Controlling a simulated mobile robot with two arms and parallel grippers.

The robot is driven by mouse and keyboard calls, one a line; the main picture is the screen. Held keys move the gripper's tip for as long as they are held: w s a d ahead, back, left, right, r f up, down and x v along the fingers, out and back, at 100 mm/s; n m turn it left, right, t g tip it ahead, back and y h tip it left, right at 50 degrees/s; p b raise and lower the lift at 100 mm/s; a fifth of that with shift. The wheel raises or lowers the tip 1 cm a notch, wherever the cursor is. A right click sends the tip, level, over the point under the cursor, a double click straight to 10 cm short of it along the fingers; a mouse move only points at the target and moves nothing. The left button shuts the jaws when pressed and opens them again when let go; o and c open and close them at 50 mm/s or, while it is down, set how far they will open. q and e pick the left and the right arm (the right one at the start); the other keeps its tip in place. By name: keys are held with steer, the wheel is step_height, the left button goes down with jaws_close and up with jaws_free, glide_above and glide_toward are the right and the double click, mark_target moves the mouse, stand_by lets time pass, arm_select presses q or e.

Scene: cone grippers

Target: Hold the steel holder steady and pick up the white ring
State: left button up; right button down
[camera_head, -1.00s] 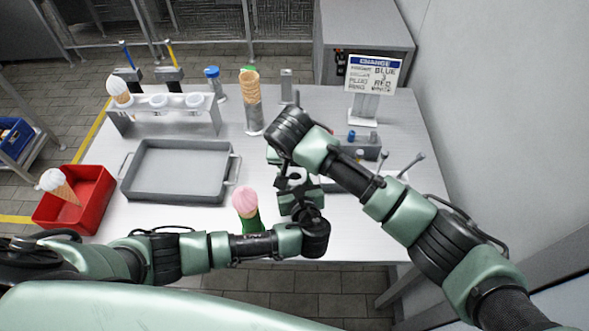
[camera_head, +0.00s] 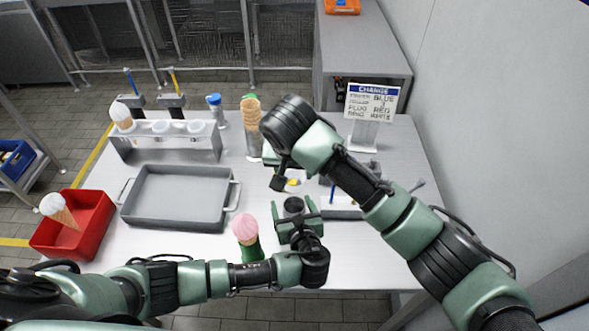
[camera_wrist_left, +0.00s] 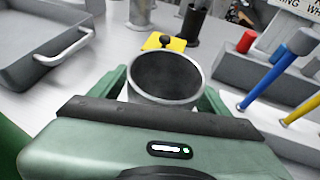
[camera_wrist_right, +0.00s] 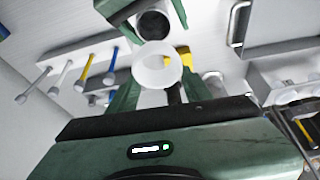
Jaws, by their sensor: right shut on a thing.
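The steel holder (camera_wrist_left: 165,85), an open-topped metal cup, stands upright between the fingers of my left gripper (camera_wrist_left: 165,92). Its dark mouth (camera_head: 293,205) also shows in the head view. The left fingers stand on either side of the holder, with a narrow gap visible at its left. The white ring (camera_wrist_right: 157,66) is between the fingers of my right gripper (camera_wrist_right: 158,92), which is shut on it. The ring is held in the air, apart from the holder.
A pink ice-cream cone (camera_head: 245,230) stands close left of my left gripper. A grey tray (camera_head: 128,212) and red bin (camera_head: 100,225) lie further left. A cone rack (camera_head: 165,150) is behind. A tool block (camera_wrist_left: 225,75) and a sign (camera_head: 372,100) stand to the right.

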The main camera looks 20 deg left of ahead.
arm_select(q)
steer(key=v, duration=1.2)
